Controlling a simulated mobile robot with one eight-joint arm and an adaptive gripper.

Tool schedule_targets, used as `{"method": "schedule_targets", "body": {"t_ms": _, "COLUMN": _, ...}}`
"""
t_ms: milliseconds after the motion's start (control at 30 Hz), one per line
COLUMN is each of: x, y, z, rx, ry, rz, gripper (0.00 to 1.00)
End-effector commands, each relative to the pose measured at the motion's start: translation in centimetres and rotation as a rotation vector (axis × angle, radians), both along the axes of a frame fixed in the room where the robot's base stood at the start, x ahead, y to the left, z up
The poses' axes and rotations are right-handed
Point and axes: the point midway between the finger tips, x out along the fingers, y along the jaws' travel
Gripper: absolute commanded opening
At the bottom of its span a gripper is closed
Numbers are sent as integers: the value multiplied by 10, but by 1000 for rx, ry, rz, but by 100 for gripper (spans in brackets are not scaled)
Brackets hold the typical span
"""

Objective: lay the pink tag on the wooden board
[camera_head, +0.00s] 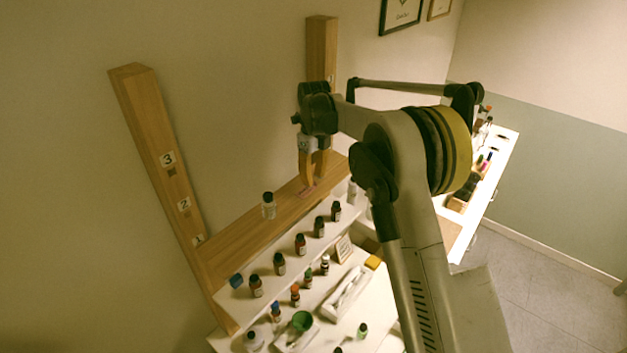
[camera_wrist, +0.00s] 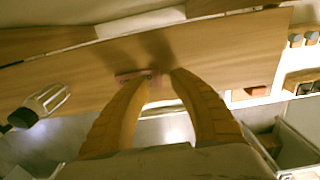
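The wooden board (camera_head: 228,243) is a long plank along the wall behind the bottle rows; it also fills much of the wrist view (camera_wrist: 222,60). The pink tag (camera_head: 307,191) is at the board's surface, directly below my gripper (camera_head: 313,182). In the wrist view the tag (camera_wrist: 130,75) shows beside and behind the left fingertip and partly in the gap. My gripper (camera_wrist: 163,74) points down with a narrow gap between its yellow fingertips, and nothing appears clamped there. I cannot tell whether the fingertips touch the tag or board.
A clear bottle with a dark cap (camera_head: 268,206) stands on the board left of my gripper; it shows in the wrist view too (camera_wrist: 45,101). Wooden posts (camera_head: 160,155) rise at the board's ends. Rows of small bottles (camera_head: 300,244) stand on white steps in front.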

Motion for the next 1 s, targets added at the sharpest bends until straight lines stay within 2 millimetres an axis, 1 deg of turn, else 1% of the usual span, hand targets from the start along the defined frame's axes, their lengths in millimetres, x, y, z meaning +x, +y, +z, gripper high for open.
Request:
{"method": "schedule_targets", "body": {"t_ms": 300, "x": 1, "y": -1, "z": 69, "rx": 0, "ry": 0, "rz": 0, "gripper": 27}}
{"method": "schedule_targets", "body": {"t_ms": 400, "x": 1, "y": -1, "z": 87, "rx": 0, "ry": 0, "rz": 0, "gripper": 27}}
{"method": "schedule_targets", "body": {"t_ms": 533, "x": 1, "y": -1, "z": 102, "rx": 0, "ry": 0, "rz": 0, "gripper": 27}}
{"method": "schedule_targets", "body": {"t_ms": 767, "x": -2, "y": -3, "z": 113, "rx": 1, "ry": -5, "rz": 18, "gripper": 27}}
{"method": "schedule_targets", "body": {"t_ms": 867, "x": -12, "y": -10, "z": 127, "rx": 4, "ry": -30, "rz": 108, "gripper": 27}}
{"method": "schedule_targets", "body": {"t_ms": 967, "x": -36, "y": -22, "z": 152, "rx": 1, "ry": -83, "rz": 292, "gripper": 27}}
{"method": "schedule_targets", "body": {"t_ms": 1000, "x": -50, "y": -29, "z": 163, "rx": -5, "ry": -109, "rz": 386, "gripper": 27}}
